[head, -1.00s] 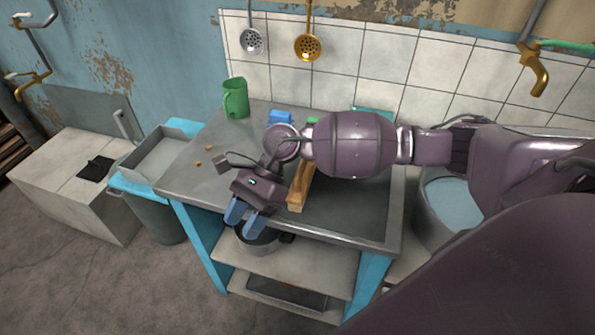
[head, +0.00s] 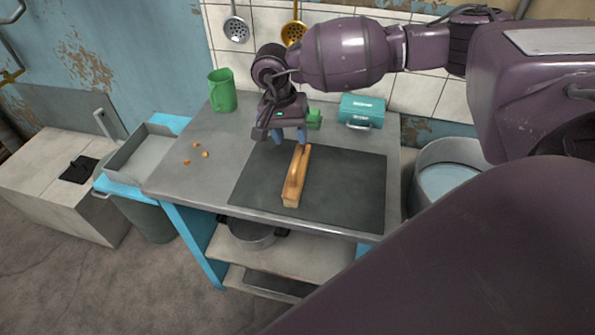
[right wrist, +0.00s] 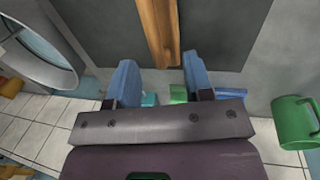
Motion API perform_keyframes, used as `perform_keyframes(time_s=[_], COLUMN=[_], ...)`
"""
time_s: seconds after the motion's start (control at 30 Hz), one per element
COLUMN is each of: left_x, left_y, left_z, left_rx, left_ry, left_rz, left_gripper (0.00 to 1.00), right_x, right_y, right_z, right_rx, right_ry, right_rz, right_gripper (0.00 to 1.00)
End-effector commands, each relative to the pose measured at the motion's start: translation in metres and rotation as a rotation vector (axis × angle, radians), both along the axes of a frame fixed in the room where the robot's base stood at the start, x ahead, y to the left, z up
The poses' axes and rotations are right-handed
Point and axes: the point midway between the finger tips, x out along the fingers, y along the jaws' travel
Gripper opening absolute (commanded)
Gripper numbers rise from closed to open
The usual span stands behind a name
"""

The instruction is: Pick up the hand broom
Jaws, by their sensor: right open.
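The hand broom (head: 296,182), a long light-wood piece, lies on a dark mat (head: 345,190) on the counter, its length running from near to far. It also shows at the top of the right wrist view (right wrist: 158,28). My right gripper (head: 288,138) is open and empty at the broom's far end. In the right wrist view its two blue fingers (right wrist: 160,66) stand apart, with the broom's end lined up between them. I cannot tell the exact height above the broom. My left gripper is not in view.
A green mug (head: 222,92) stands at the counter's back left, with orange scraps (head: 197,154) nearby. A teal box (head: 361,111) and a green block (head: 314,118) sit behind the mat. A large metal pot (head: 445,165) is right of the counter. The mat's right side is clear.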

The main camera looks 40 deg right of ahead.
Motion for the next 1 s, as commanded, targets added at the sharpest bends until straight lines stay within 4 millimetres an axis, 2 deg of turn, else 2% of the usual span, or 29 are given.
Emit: perform_keyframes(time_s=[0.07,0.27,0.6,0.87,1.0], left_x=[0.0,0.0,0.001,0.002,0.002], left_y=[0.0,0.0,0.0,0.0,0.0], left_z=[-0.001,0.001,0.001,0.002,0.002], left_rx=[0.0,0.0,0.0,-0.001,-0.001], left_ry=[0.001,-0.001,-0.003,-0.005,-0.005], left_rz=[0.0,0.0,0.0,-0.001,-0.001], left_gripper=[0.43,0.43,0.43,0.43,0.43], right_x=[-0.002,-0.005,-0.015,-0.015,-0.015], right_y=[-0.001,-0.003,-0.011,-0.012,-0.011], right_z=[-0.009,-0.018,-0.058,-0.061,-0.06], right_rx=[-0.001,0.001,0.001,0.001,0.001], right_ry=[0.002,0.0,0.001,0.0,0.0], right_rz=[0.0,0.0,0.0,0.0,0.0], right_gripper=[0.47,0.47,0.47,0.47,0.25])
